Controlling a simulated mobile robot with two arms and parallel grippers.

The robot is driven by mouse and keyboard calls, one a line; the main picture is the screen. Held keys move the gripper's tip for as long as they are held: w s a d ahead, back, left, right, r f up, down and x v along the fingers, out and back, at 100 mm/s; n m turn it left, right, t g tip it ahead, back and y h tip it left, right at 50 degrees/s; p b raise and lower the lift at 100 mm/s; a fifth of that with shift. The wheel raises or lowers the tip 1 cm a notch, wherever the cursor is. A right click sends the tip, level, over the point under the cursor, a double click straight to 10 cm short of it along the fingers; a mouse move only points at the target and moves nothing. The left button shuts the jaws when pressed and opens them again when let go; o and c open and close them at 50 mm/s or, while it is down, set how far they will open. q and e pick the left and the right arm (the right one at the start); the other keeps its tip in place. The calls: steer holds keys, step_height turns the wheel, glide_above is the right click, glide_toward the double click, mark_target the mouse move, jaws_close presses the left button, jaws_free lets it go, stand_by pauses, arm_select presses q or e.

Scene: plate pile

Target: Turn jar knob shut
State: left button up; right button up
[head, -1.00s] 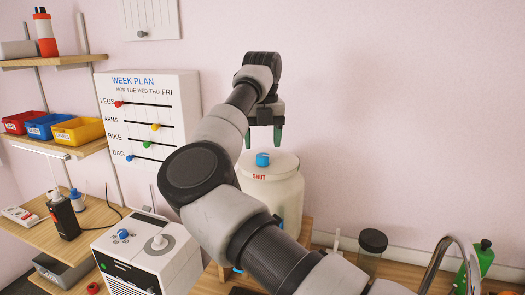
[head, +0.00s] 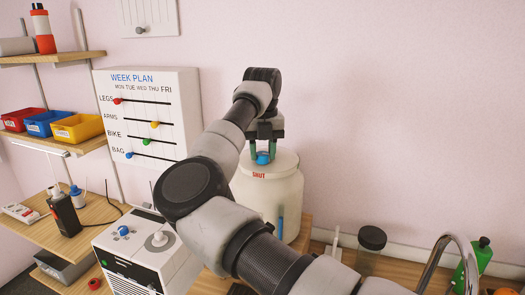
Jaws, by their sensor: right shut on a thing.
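A cream jar (head: 286,195) stands on the wooden surface behind my right arm, with red "SHUT" lettering on its top near the front edge. A blue knob (head: 262,158) sits on the jar's lid. My right gripper (head: 263,153) points down over the lid, its green fingers on either side of the knob and shut on it. The knob's pointer direction is hard to make out between the fingers. My right arm covers the jar's lower left part. My left gripper is not in view.
A white machine (head: 145,255) with a blue knob stands left of my arm. A dark-lidded container (head: 372,240), a curved metal tap (head: 455,243) and a green bottle (head: 471,265) are at the right. A week plan board (head: 150,112) hangs behind.

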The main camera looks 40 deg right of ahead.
steer(key=m+b, duration=0.1)
steer(key=m, duration=0.2)
steer(key=m+b, duration=0.1)
steer(key=m, duration=0.3)
steer(key=shift+m, duration=0.3)
steer(key=m, duration=0.5)
steer(key=shift+r+m, duration=0.15)
steer(key=shift+m, duration=0.15)
steer(key=m, duration=0.4)
steer(key=shift+m, duration=0.3)
steer(key=shift+r, duration=0.1)
steer(key=o, duration=0.9)
